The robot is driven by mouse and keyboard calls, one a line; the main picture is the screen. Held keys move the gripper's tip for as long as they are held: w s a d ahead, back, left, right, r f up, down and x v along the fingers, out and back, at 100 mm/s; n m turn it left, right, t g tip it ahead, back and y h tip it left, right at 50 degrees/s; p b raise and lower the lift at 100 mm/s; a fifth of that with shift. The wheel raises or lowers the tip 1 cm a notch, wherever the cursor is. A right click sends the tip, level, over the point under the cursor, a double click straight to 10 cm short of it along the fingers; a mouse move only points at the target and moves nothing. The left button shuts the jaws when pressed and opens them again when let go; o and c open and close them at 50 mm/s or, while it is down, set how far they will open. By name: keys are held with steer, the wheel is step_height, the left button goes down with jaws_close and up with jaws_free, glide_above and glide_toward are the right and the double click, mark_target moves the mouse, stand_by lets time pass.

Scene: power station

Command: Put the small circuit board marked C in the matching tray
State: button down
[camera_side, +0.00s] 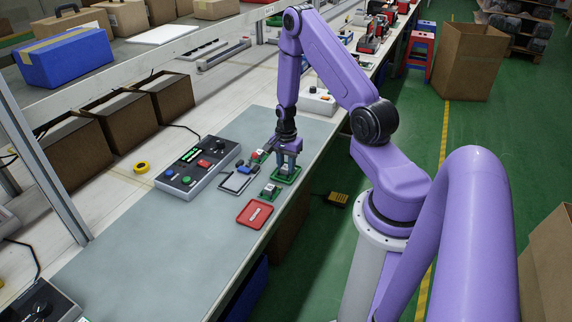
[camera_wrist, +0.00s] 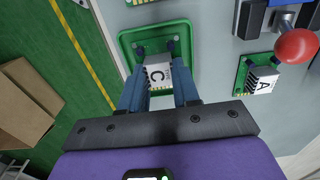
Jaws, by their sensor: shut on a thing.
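A small circuit board marked C (camera_wrist: 158,76), with a white block on it, is between the two blue fingers of my gripper (camera_wrist: 156,48) in the wrist view. My gripper is shut on it. A green tray (camera_wrist: 126,42) lies around and beneath the board; whether the board touches its floor I cannot tell. In the side view my gripper (camera_side: 288,168) points down over the green tray (camera_side: 284,181) near the table's edge, and its fingers hide most of the board. A red tray (camera_side: 254,214) with a pale label lies nearer the camera. Any label on the green tray is hidden.
A board marked A (camera_wrist: 258,82) lies beside a red-knobbed lever (camera_wrist: 296,46). Another small green board (camera_side: 270,191) lies between the two trays. A dark-screened device (camera_side: 238,180) and a control box (camera_side: 198,166) stand left of my gripper. The front mat (camera_side: 150,245) is clear.

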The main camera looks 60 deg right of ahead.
steer(key=shift+f, duration=0.1)
steer(key=c, duration=0.8)
jaws_free()
